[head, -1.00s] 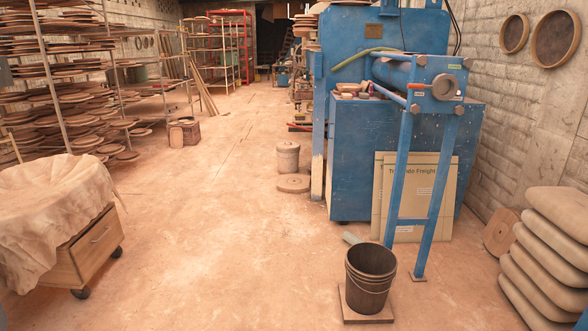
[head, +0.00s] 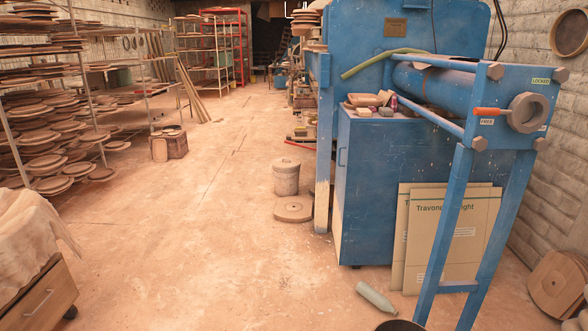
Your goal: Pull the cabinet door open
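A blue metal cabinet (head: 420,165) stands right of centre in the head view, beside the blue press. A small upright handle (head: 342,157) shows on its narrow left side, near the top. That side is seen at a steep angle, and I see no open gap there. The broad face toward me is partly hidden by cardboard sheets and a blue frame. Neither of my grippers is in view.
The blue press frame (head: 487,150), flat cardboard sheets (head: 455,232), a green bottle (head: 376,298) and a dark bucket (head: 400,325) are in front of the cabinet. A pot (head: 286,177) and round slab (head: 293,209) stand left of it. The central floor is clear.

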